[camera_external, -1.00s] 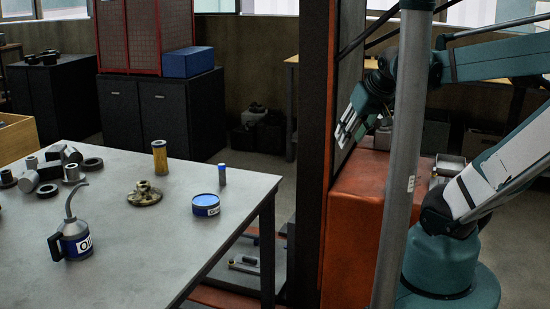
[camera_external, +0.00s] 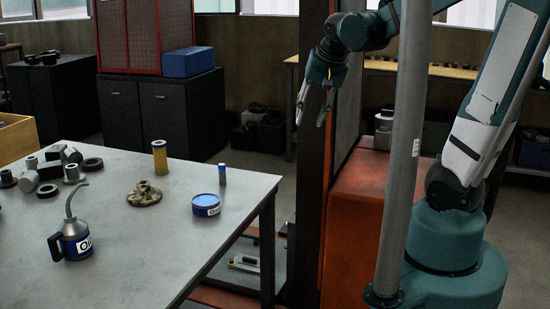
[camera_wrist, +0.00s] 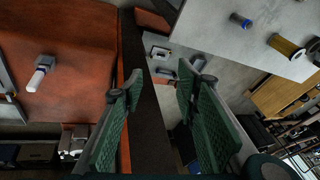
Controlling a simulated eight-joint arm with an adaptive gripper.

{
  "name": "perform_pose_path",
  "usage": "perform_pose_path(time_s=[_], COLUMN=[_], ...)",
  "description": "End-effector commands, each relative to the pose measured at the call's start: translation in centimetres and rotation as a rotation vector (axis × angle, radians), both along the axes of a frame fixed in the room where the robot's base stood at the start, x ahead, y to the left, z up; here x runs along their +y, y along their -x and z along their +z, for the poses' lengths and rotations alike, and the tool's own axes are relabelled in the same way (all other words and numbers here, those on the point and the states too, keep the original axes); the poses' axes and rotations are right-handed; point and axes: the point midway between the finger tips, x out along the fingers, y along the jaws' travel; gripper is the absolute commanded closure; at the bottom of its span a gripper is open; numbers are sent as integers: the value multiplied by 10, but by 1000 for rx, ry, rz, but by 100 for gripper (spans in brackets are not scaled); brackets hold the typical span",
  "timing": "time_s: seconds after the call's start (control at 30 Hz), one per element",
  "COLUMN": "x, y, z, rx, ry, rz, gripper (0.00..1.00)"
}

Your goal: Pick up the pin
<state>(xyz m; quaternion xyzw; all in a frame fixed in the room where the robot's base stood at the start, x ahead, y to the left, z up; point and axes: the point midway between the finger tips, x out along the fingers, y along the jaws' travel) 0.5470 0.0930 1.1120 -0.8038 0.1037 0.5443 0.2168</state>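My gripper (camera_external: 311,112) hangs in front of the dark upright post, to the right of the table and apart from it, fingers pointing down. In the wrist view its two green-padded fingers (camera_wrist: 158,85) are spread with nothing between them. No part is clearly marked as the pin. A pale cylindrical part (camera_wrist: 42,68) lies on the orange surface in the wrist view. I cannot tell which of them is the pin.
The grey table (camera_external: 150,235) holds an oil can (camera_external: 72,238), a blue round tin (camera_external: 206,204), a yellow filter (camera_external: 159,157), a flanged part (camera_external: 144,193) and several metal cylinders. The dark post (camera_external: 305,230), orange block (camera_external: 360,220) and grey pole (camera_external: 405,170) stand near my arm.

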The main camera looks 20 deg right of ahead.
Motion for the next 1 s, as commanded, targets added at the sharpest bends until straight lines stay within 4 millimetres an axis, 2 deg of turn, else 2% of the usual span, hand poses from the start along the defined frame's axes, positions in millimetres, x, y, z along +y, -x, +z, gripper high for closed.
perform_pose_path(time_s=[0.1, 0.47, 1.0], x=[14, 56, 126], y=[-13, -46, -86], z=[5, 2, -18], rx=[27, 116, 240], ry=[-22, -76, -121], rz=[-42, -189, -417], gripper=[69, 69, 69])
